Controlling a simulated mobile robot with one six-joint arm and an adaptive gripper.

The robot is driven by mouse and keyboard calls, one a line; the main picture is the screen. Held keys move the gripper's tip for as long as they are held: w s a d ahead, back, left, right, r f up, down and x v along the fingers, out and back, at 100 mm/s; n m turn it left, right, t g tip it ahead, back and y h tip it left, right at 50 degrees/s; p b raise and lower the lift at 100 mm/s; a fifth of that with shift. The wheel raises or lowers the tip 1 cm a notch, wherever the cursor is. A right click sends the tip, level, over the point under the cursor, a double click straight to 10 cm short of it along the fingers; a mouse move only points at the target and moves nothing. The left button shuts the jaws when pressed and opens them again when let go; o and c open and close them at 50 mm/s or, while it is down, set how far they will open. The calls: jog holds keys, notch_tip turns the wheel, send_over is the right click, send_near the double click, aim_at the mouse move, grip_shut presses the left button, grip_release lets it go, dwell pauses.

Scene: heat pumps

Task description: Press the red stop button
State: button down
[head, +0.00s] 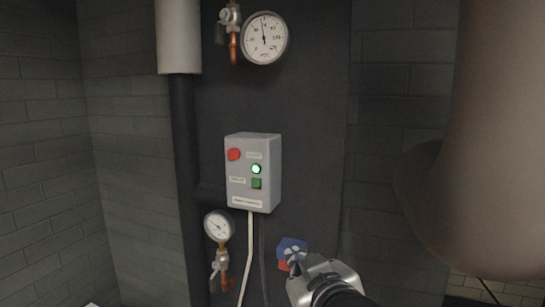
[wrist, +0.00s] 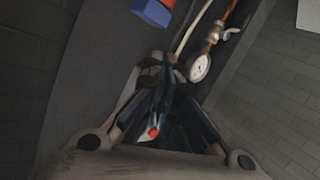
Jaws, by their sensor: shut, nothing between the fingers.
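The red stop button (head: 234,154) is at the upper left of the front of a grey control box (head: 252,140) on the dark wall panel. My gripper (head: 294,264) is in the lower part of the head view, below and to the right of the box, apart from the button. Its fingertips are hard to make out there. In the wrist view my gripper (wrist: 156,66) has its dark fingers together and empty.
A lit green lamp (head: 257,169) and a green button (head: 257,183) sit below the red button. A pressure gauge (head: 219,226) with pipework hangs at the lower left, another gauge (head: 264,38) above. A blue and red object (head: 292,248) is behind my gripper.

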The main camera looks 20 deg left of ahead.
aim_at(234, 154)
jog(key=s+a+r+n+t+y+p, duration=0.2)
jog(key=a+r+n+t+y+p, duration=0.2)
jog(key=a+r, duration=1.2)
jog(key=shift+a+r+y+p, duration=0.3)
jog(key=shift+a+y+p, duration=0.55)
jog(key=shift+y, duration=0.35)
jog(key=w+p, duration=0.1)
jog(key=w, duration=0.7)
jog(key=shift+w+d, duration=0.3)
jog(key=shift+d, duration=0.1)
jog(key=shift+w, duration=0.1)
jog(key=shift+w+b, duration=0.3)
jog(key=shift+w, duration=0.05)
